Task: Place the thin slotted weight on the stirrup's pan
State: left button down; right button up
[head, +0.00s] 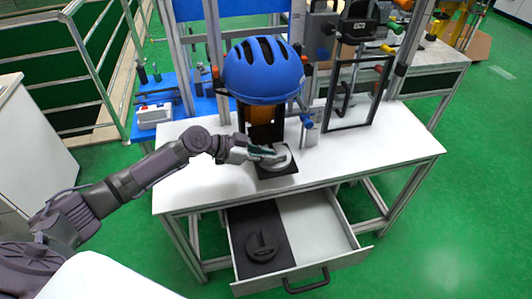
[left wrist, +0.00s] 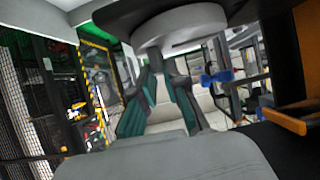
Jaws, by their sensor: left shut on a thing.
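My left gripper (head: 262,154) is shut on a light grey disc, the thin slotted weight (head: 281,161), in front of the blue helmet. In the left wrist view the fingers with teal pads (left wrist: 164,75) reach to a broad pale disc (left wrist: 185,28). The disc is over a black square plate (head: 290,176) on the white table. I cannot tell whether it touches anything below. The stirrup and its pan are not clearly made out; the gripper and disc hide part of that spot. My right gripper is not in view.
A blue helmet (head: 262,70) sits above a black and orange support (head: 263,117) behind the gripper. An open drawer (head: 318,228) below the table holds a dark round slotted piece (head: 262,244). A black frame (head: 373,101) stands at the back right. The table's right side (head: 385,150) is clear.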

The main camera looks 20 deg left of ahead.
pick_arm(q)
jog(key=shift+w+r, duration=0.1)
jog(key=c, duration=1.6)
grip_release()
jog(key=o, duration=0.4)
jog(key=shift+a, duration=0.1)
jog(key=b+v, duration=0.1)
jog(key=v, duration=1.1)
jog(key=shift+b, duration=0.4)
